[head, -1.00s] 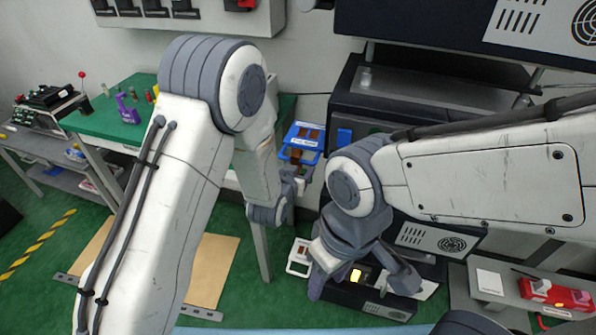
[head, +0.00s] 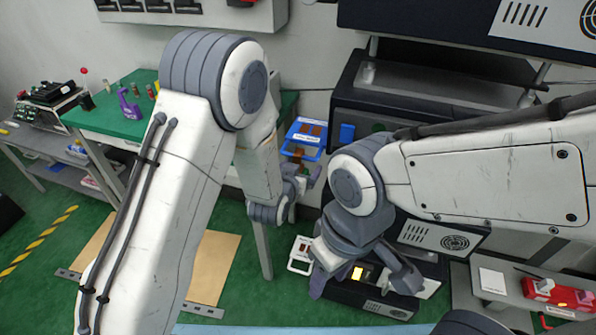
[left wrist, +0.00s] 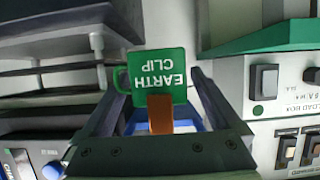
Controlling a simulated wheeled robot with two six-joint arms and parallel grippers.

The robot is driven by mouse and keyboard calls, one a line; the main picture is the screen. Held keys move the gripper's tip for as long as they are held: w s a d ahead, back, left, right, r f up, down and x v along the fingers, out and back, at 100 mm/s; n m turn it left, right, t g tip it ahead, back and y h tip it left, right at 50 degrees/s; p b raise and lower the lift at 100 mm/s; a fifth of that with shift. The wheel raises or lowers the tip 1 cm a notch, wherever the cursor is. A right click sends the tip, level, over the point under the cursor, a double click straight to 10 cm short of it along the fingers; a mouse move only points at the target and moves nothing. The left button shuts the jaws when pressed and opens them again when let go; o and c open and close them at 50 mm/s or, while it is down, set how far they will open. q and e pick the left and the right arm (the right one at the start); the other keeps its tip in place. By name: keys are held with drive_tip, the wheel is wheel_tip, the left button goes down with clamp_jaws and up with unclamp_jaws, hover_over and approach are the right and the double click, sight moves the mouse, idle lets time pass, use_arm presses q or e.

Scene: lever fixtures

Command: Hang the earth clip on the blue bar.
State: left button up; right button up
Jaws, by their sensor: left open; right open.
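The earth clip (left wrist: 158,70) is a green tag with white lettering, upside down in the left wrist view, with a copper-coloured piece (left wrist: 160,113) below it. It sits between the spread fingers of my left gripper (left wrist: 150,78); I cannot tell whether either finger touches it. A blue part (left wrist: 194,122) shows behind the clip, partly hidden. In the head view, my left gripper (head: 302,178) is just below a blue frame (head: 304,140) with brown pieces; I cannot tell which part is the blue bar. My right gripper (head: 360,284) is open and lower, in front of the lower cabinet.
A green table (head: 115,118) holds a purple object (head: 128,104) and small cylinders at left. Dark cabinets (head: 440,105) stand behind my right arm. A grey shelf with a red box (head: 555,294) is at lower right.

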use_arm(q)
drive_tip(key=p+v, duration=1)
drive_tip(key=p, duration=0.2)
drive_tip(key=shift+d+r, duration=0.1)
drive_tip(key=s+d+r+m+g, duration=0.1)
drive_tip(key=s+d+r+g, duration=0.3)
drive_tip(key=s+r+g, duration=0.35)
drive_tip(key=s+a+r+m+g+y, duration=0.1)
drive_tip(key=s+a+r+g, duration=0.1)
drive_tip(key=s+r, duration=0.3)
drive_tip(key=s+a+r+m+g+y, duration=0.1)
drive_tip(key=s+a+r+g+y, duration=0.1)
drive_tip(key=s, duration=1.1)
wheel_tip(320, 180, up, 3)
drive_tip(key=a+g, duration=0.1)
drive_tip(key=a, duration=0.1)
drive_tip(key=shift+a+r+m, duration=0.2)
drive_tip(key=shift+a+m, duration=0.2)
